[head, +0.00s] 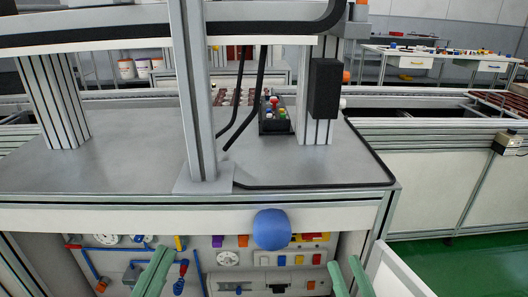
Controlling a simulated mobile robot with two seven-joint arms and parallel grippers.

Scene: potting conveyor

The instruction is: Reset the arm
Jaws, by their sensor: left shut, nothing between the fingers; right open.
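My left gripper (157,258) shows at the bottom, left of centre, as pale green fingers pressed together with nothing between them. My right gripper (343,262) shows at the bottom, right of centre, with its green fingers apart and empty. Both are in front of a panel (200,256) below the grey worktop, which carries gauges, pipes and coloured parts. Only the front parts of the grippers show; the rest of both arms is out of view. I cannot tell whether either gripper touches the panel.
A blue rounded object (272,229) is at the front edge of the grey worktop (130,170). A metal post (197,110) stands on the worktop. A black box with coloured buttons (273,125) is behind it. Green floor (455,262) is clear at right.

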